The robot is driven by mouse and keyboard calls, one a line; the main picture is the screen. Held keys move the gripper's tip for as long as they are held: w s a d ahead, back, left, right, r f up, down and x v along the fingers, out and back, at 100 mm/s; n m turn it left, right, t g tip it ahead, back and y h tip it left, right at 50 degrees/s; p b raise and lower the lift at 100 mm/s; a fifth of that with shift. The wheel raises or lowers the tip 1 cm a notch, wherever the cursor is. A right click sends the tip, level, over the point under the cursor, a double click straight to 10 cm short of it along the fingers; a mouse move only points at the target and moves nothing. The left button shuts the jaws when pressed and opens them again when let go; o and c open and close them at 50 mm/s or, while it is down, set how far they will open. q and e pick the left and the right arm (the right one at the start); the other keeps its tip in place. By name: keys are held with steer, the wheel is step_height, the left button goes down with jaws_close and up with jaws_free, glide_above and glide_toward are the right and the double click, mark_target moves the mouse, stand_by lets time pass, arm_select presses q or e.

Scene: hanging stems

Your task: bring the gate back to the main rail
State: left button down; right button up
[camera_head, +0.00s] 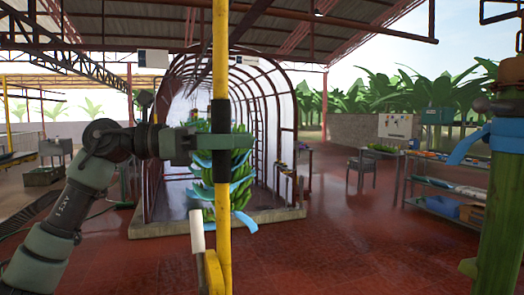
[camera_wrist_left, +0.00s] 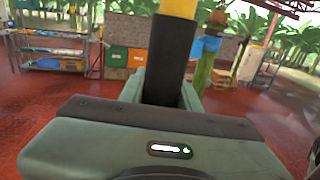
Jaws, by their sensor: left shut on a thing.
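A yellow upright pole with a black sleeve (camera_head: 220,65) stands in the middle of the head view and runs out of the top of the picture. It looks like the gate's handle; the gate itself cannot be made out. My left gripper (camera_head: 218,143) is shut around the black sleeve. The left wrist view shows the same sleeve (camera_wrist_left: 171,55) between the grey-green jaws (camera_wrist_left: 162,95), with yellow above it. I cannot tell which overhead bar is the main rail. My right gripper is not in view.
Behind the pole is an arched tunnel frame (camera_head: 262,90) on a low kerb, with green bananas and blue sheets (camera_head: 241,170). A thick green stem (camera_head: 497,215) with a blue band hangs close at right. Shelves (camera_head: 450,195) stand beyond. Red floor (camera_head: 340,255) lies open between.

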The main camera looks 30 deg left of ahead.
arm_select(q)
steer(key=s+d+b+v, duration=0.1)
steer(key=b+v, duration=0.2)
steer(key=v, duration=0.6)
steer(key=shift+s+a+b, duration=0.15)
steer(key=shift+s+b, duration=0.15)
steer(key=shift+s, duration=0.2)
steer(key=c, duration=1)
jaws_free()
steer(key=shift+s+a, duration=0.15)
steer(key=shift+s, duration=0.05)
steer(key=b+v, duration=0.1)
steer(key=v, duration=0.7)
